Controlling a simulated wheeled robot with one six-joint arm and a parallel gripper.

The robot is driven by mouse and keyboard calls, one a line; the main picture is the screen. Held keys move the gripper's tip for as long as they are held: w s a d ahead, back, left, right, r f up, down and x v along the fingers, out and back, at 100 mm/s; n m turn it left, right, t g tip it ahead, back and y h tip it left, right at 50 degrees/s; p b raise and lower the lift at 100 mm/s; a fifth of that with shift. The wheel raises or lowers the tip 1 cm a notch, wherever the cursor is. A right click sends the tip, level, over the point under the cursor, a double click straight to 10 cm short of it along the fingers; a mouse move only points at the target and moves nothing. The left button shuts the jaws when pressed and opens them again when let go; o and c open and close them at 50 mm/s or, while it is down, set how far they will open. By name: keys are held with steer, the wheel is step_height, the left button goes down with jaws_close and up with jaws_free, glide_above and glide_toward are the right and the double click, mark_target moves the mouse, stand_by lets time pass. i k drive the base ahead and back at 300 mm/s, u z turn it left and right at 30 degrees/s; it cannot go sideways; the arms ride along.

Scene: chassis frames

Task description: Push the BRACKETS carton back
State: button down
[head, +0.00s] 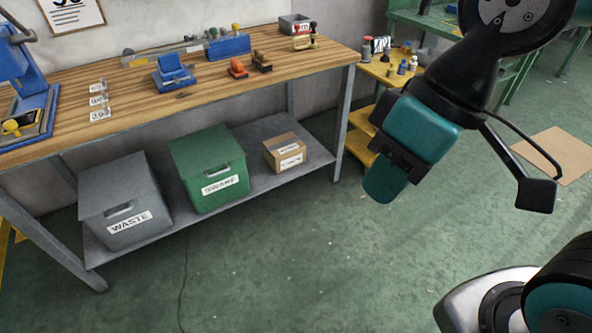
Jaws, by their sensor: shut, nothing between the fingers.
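A small brown cardboard carton (284,152) stands on the right part of the grey lower shelf (240,204) under the workbench. It bears white labels whose print is too small to read with certainty. It is the only carton on that shelf. My gripper (380,190) hangs over the floor to the right of the bench, pointing down and to the left. It is shut and empty. It is apart from the carton and in front of the right bench leg's side.
A green bin (208,160) stands left of the carton, and a grey WASTE bin (122,205) stands farther left. The bench leg (344,125) rises right of the carton. A yellow shelf unit (362,140) is beyond it. The green floor (270,270) in front is clear.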

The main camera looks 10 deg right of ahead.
mark_target(284, 153)
steer(key=z, duration=0.3)
steer(key=i, duration=1.1)
steer(key=u, duration=0.05)
